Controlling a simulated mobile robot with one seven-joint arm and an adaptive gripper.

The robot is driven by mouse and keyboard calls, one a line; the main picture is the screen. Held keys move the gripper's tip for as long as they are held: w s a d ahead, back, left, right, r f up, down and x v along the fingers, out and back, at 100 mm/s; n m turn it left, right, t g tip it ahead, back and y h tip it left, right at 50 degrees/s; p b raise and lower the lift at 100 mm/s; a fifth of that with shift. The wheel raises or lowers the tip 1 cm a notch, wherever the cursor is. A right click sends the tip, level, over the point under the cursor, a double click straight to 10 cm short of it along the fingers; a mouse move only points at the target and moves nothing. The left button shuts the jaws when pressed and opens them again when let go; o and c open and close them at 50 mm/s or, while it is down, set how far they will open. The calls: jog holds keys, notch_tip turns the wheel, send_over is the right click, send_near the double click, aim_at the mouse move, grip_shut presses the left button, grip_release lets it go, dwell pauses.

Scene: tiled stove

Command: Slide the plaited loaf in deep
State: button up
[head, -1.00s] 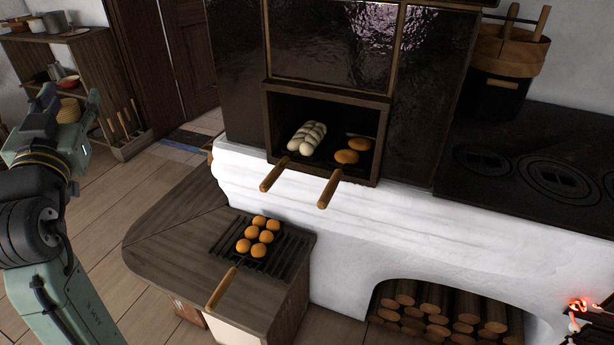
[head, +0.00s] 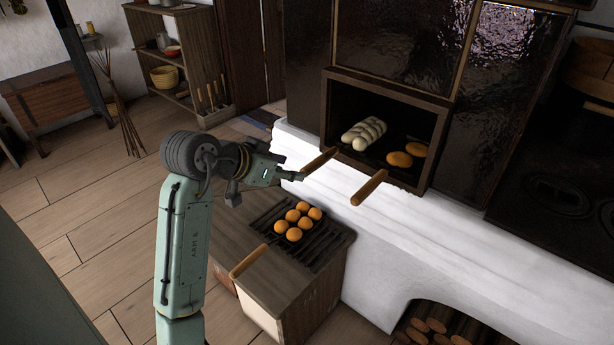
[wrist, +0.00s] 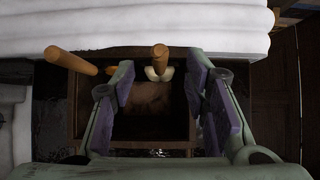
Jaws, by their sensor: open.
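The plaited loaf (head: 363,134), pale and unbaked-looking, lies in the left part of the open oven recess (head: 430,110). A wooden handle (head: 320,160) sticks out over the white ledge in front of it. My gripper (head: 297,174) is open at the outer end of this handle. In the wrist view, the oven appears upside down. There the handle (wrist: 160,54) is end-on between the spread fingers of my gripper (wrist: 161,76), apart from both. Pale ends of the loaf (wrist: 160,74) show just behind it. The rest of the loaf is dark or hidden there.
Two orange buns (head: 400,159) lie right of the loaf, with a second wooden handle (head: 369,188) in front. Several round rolls (head: 295,229) sit on a rack on the lower bench (head: 225,240); its handle (head: 248,261) points toward me. The oven frame (head: 325,100) bounds the opening.

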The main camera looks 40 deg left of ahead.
jog(key=shift+b+x, duration=0.75)
jog(key=shift+x, duration=2.25)
jog(key=shift+r, duration=0.1)
grip_shut()
